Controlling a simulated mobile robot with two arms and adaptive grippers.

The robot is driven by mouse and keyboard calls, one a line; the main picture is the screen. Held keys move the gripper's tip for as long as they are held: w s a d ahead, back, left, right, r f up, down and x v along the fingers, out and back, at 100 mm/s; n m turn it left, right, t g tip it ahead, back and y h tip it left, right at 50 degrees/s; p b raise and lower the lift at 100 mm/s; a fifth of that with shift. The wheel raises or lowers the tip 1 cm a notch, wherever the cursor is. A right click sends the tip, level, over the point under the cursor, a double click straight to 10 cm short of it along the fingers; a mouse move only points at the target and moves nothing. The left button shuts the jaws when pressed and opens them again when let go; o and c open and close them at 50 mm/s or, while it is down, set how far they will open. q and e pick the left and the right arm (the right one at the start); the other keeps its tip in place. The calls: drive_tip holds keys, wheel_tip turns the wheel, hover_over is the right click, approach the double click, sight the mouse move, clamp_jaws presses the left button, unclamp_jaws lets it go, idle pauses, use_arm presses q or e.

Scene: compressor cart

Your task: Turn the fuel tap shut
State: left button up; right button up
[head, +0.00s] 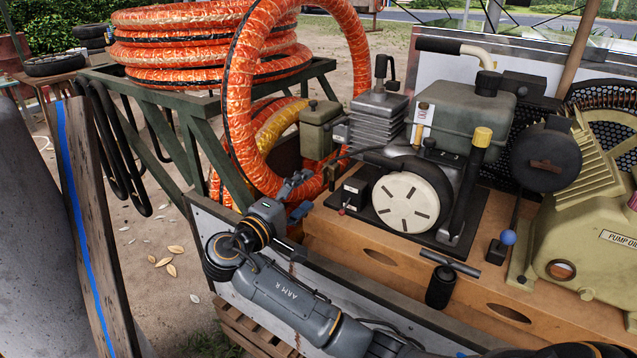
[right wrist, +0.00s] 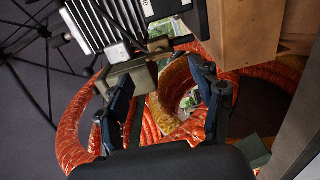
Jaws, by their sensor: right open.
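The small engine stands on the wooden cart top, with a grey-green fuel tank (head: 462,108), a white slotted starter disc (head: 405,203) and a finned cylinder (head: 378,122). I cannot make out the fuel tap for certain in either view. My right gripper (head: 304,196) is open and empty, left of the engine's base and below the olive box (head: 320,128) on its side. In the right wrist view the open fingers (right wrist: 165,98) frame orange and yellow hose behind them; the olive box (right wrist: 136,76) shows close to the left finger. My left gripper is not in view.
Coiled orange hose (head: 210,45) lies on a green rack (head: 190,150) at the left. A black box with a red knob (head: 354,193) sits beside the starter disc. The pump (head: 595,245) stands at the right. A wooden board (head: 90,220) rises at the left.

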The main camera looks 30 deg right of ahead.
sight(322, 179)
drive_tip(key=x, duration=0.5)
drive_tip(key=shift+w+d, duration=0.15)
drive_tip(key=shift+d, duration=0.15)
drive_tip(key=c, duration=1.1)
